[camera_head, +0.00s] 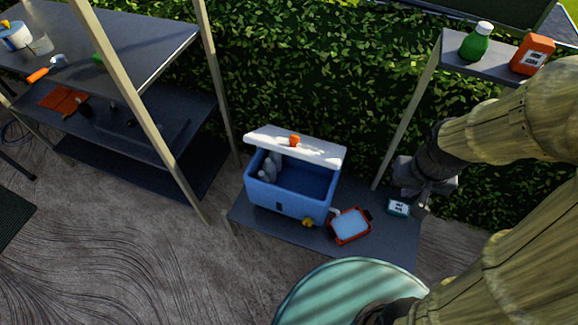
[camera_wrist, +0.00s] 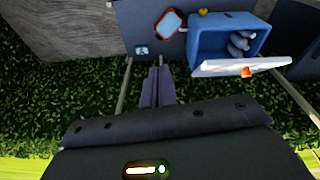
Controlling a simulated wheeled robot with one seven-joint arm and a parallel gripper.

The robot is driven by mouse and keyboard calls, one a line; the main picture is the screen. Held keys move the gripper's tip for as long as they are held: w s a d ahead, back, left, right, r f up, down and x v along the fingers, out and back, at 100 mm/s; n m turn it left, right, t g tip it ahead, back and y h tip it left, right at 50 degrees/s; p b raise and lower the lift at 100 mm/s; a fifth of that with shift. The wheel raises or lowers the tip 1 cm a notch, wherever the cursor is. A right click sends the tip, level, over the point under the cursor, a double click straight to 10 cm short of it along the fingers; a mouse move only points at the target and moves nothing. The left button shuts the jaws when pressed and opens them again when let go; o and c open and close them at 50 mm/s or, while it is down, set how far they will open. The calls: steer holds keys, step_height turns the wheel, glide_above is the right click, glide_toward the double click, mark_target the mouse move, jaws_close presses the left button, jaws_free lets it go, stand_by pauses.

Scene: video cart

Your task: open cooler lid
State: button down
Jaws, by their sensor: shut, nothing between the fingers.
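The blue cooler (camera_head: 287,196) stands on a low grey table. Its white lid (camera_head: 296,146) is raised and tilted back, with an orange piece (camera_head: 294,140) on it. Pale bottle-like things (camera_head: 268,168) lie inside at the left. The cooler also shows in the wrist view (camera_wrist: 225,44), its lid (camera_wrist: 240,66) upside down there. My gripper (camera_head: 424,200) is to the right of the cooler, apart from it, near the table's right end. In the wrist view its fingers (camera_wrist: 157,82) are together and hold nothing.
An orange-rimmed tray (camera_head: 349,225) and a small teal box (camera_head: 398,208) are on the low table (camera_head: 375,245). A shelf at the upper right holds a green bottle (camera_head: 475,42) and an orange box (camera_head: 532,54). A rack (camera_head: 140,130) stands left; a hedge is behind.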

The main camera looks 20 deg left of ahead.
steer(key=w+a+f+n+h+b, duration=0.25)
steer(key=f+n+h+b, duration=0.2)
steer(key=f, duration=0.35)
steer(key=w+a+f+n+h+b, duration=0.1)
steer(key=a+f+n+h+b, duration=0.2)
steer(key=f+n, duration=0.35)
steer(key=w+a+f+n+h+b, duration=0.1)
steer(key=a+f+n+h+b, duration=0.2)
steer(key=f+n, duration=0.35)
steer(key=a+f+n+t+y+b, duration=0.2)
steer(key=a+f+n+t, duration=0.3)
steer(key=a, duration=0.3)
steer(key=a+f+n+t+y+b, duration=0.2)
steer(key=a+f+n+t+y, duration=0.2)
steer(key=a+n+t, duration=0.2)
steer(key=w+a+f+n+t+y+b, duration=0.1)
steer(key=a+f+n+t+y+b, duration=0.2)
steer(key=a, duration=0.7)
step_height(320, 180, down, 3)
steer(key=n+t, duration=0.2)
steer(key=t, duration=0.1)
steer(key=shift+a+r+n, duration=0.2)
steer(key=shift+a+n, duration=0.05)
steer(key=shift+n, duration=0.1)
steer(key=shift+w, duration=0.1)
